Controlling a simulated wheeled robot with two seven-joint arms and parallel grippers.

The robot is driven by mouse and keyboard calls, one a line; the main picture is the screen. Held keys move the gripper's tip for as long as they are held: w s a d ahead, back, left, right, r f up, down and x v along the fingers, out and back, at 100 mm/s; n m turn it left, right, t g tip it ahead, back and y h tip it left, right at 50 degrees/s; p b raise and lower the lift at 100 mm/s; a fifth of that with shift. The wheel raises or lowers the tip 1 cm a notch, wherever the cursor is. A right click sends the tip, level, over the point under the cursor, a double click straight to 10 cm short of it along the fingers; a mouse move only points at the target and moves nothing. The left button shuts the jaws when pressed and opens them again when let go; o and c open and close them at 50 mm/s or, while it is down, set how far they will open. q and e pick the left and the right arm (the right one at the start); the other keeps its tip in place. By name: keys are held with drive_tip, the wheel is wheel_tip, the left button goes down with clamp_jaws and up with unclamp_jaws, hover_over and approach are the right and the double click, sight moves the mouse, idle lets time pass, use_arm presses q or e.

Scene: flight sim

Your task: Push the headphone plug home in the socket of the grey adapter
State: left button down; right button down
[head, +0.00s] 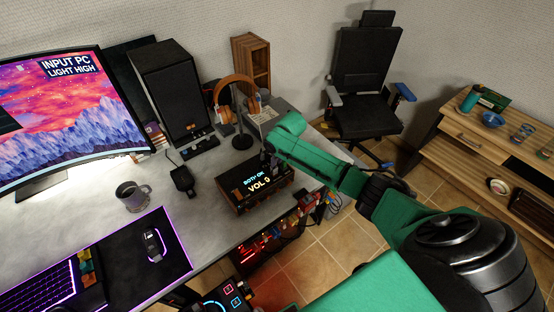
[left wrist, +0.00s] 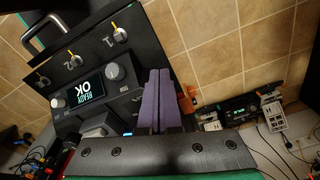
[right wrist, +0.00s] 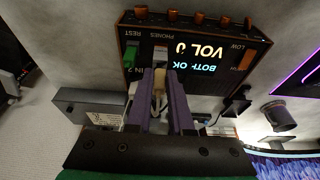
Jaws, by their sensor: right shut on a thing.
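My right gripper (right wrist: 162,78) has its purple fingers shut on a pale tan headphone plug (right wrist: 159,88), mostly hidden between them. The fingertips are at the front of the dark box marked PHONES, VOL 0 and BOTH OK (right wrist: 190,75). A small grey piece at the PHONES socket, apparently the adapter (right wrist: 161,53), is just beyond the tips. I cannot tell how deep the plug sits in it. In the head view the right gripper (head: 268,160) is at the box's right end. My left gripper (left wrist: 160,72) is shut and empty, beside a panel reading READY OK (left wrist: 88,92).
Orange headphones (head: 235,85) hang on a stand behind the box. A black speaker (head: 175,90), a mug (head: 132,195) and a mouse (head: 153,245) are on the desk. A dark grey block (right wrist: 85,105) lies left of the right fingers. Cables hang below the desk edge.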

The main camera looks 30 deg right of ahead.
idle(0.4)
use_arm(q)
drive_tip(key=shift+r+p, duration=0.3)
drive_tip(key=shift+r, duration=0.1)
idle(0.4)
drive_tip(key=shift+r, duration=0.15)
drive_tip(key=shift+f, duration=0.4)
use_arm(e)
drive_tip(key=shift+f, duration=0.55)
use_arm(q)
drive_tip(key=shift+r, duration=0.1)
use_arm(e)
drive_tip(key=shift+r, duration=0.1)
